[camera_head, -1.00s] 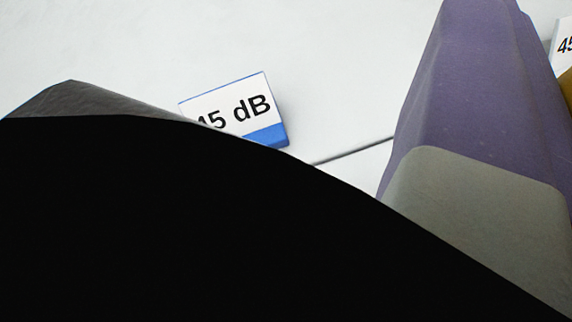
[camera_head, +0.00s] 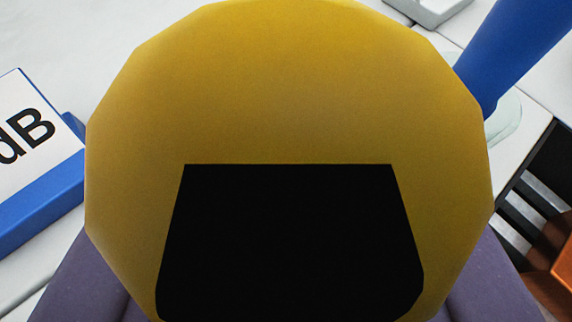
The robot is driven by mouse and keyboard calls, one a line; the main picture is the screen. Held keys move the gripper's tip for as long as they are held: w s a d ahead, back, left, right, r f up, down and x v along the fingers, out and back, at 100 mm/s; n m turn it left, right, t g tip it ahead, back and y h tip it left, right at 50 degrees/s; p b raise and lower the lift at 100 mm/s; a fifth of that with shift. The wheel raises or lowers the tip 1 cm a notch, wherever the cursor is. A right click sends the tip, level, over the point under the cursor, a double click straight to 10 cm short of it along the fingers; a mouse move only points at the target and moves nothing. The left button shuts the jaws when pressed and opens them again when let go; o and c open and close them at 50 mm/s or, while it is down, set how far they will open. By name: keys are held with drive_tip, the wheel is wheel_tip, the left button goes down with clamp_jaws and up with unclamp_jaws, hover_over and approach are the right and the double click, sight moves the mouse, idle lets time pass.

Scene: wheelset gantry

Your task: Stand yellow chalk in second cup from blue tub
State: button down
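The yellow chalk (camera_head: 290,90) fills the middle of the view, very close, as a faceted round end facing the camera. My gripper (camera_head: 288,285) shows as purple fingers at the lower left and lower right, on either side of the chalk and partly behind it. It looks shut on the chalk, though the contact itself is hidden. A black shape covers the lower middle of the chalk. A blue tapered piece (camera_head: 530,45) at the upper right rises from a pale rounded base (camera_head: 506,118); I cannot tell if it is the blue tub. No cup shows clearly.
A white and blue block marked "dB" (camera_head: 35,165) stands at the left edge. A light grey tray-like piece (camera_head: 438,10) is at the top. At the right are a dark slatted opening (camera_head: 545,165) and an orange piece (camera_head: 555,275). White surface shows at upper left.

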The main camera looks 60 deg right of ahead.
drive_tip(key=shift+f, duration=0.2)
drive_tip(key=c, duration=0.9)
unclamp_jaws()
drive_tip(key=shift+o, duration=0.2)
drive_tip(key=shift+r, duration=0.1)
drive_tip(key=shift+r, duration=0.25)
drive_tip(key=p+v, duration=0.3)
drive_tip(key=v, duration=0.9)
drive_tip(key=shift+w, duration=0.15)
